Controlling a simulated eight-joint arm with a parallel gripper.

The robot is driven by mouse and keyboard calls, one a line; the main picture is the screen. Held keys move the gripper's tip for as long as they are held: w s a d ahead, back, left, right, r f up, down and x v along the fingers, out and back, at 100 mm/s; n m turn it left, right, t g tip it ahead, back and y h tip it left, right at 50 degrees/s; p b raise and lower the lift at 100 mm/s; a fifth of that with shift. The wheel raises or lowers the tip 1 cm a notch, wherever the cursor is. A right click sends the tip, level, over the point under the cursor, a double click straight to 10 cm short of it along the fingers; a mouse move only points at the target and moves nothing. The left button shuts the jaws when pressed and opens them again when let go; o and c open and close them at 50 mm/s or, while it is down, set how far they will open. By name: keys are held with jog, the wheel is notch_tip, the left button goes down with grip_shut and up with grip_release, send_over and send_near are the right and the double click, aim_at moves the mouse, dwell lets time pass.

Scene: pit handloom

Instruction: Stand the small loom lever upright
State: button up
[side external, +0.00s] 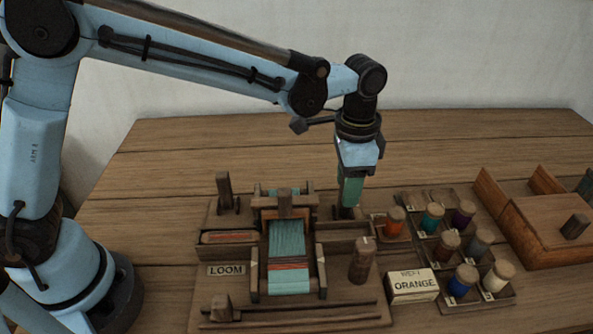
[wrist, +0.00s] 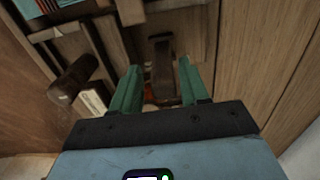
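My gripper (side external: 349,203) points down over the right rear of the wooden loom (side external: 205,318). In the wrist view its two green fingers (wrist: 159,65) are apart. A short dark wooden lever (wrist: 162,72) shows in the gap between them, with clear space on both sides. In the side view only a small dark part of this lever (side external: 346,213) shows below the fingers, so its tilt is hard to tell. A similar wooden post (side external: 223,189) stands upright at the loom's left rear.
A round wooden handle (side external: 363,260) stands at the loom's front right. An orange spool (side external: 395,222) is close to the right of my gripper. Several other spools stand in a rack (side external: 412,197). A WEFT ORANGE block (side external: 412,287) and a wooden box (side external: 550,228) are farther right.

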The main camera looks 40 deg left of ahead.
jog(key=shift+s+d, duration=0.1)
dwell(0.6)
jog(key=shift+w+a, duration=0.3)
jog(key=shift+o, duration=0.8)
jog(key=shift+r, duration=0.1)
jog(key=shift+r, duration=3.15)
